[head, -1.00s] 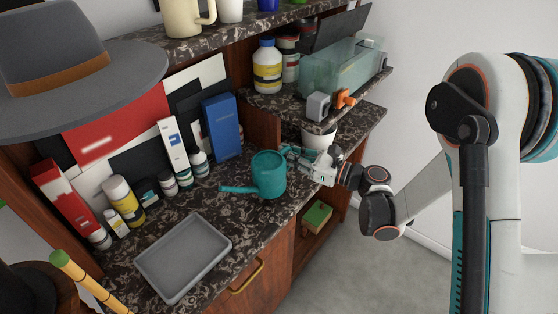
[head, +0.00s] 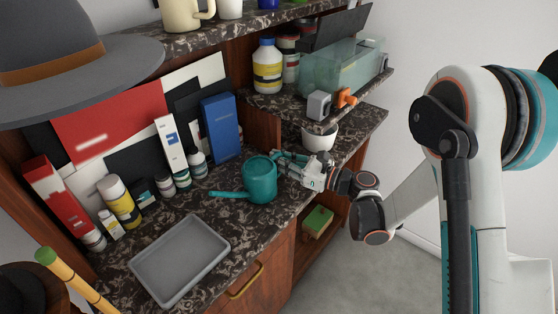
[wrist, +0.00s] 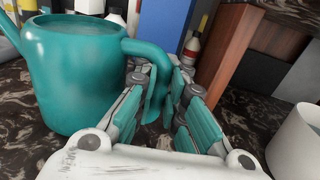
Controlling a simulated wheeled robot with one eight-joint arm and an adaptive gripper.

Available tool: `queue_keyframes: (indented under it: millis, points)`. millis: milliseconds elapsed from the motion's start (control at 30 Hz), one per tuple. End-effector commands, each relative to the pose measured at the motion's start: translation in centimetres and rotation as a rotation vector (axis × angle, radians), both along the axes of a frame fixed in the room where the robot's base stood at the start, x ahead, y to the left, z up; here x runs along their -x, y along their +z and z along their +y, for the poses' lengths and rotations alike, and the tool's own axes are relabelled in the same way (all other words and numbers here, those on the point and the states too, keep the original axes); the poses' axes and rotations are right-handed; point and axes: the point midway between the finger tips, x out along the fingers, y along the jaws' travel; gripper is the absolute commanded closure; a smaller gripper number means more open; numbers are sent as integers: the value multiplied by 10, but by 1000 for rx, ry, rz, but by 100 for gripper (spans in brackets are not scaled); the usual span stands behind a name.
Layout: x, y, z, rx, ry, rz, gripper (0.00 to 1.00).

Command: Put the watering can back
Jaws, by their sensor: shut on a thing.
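The teal watering can (head: 260,180) stands upright at the middle of the dark marbled counter, its spout pointing left toward the grey tray. In the wrist view the can's body (wrist: 78,75) fills the upper left, and its curved handle reaches right between my fingers. My gripper (head: 287,160) comes in from the right and is shut on the handle. Its teal-padded fingers also show in the wrist view (wrist: 160,85). I cannot tell whether the can's base touches the counter or is slightly above it.
A grey tray (head: 180,260) lies front left. Bottles and boxes, including a blue box (head: 221,128), line the back. A white pot (head: 319,138) stands to the right, below a shelf with a translucent bin (head: 342,68). Some counter between tray and can is bare.

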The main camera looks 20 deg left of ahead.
Motion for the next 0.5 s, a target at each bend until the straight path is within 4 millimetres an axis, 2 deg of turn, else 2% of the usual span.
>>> queue_keyframes:
  millis: [33,67,133,500]
  points:
    - [0,-1,0,-1,0,1,100]
    - [0,-1,0,0,0,0,85]
    - [0,-1,0,0,0,0,69]
    - [0,-1,0,0,0,0,69]
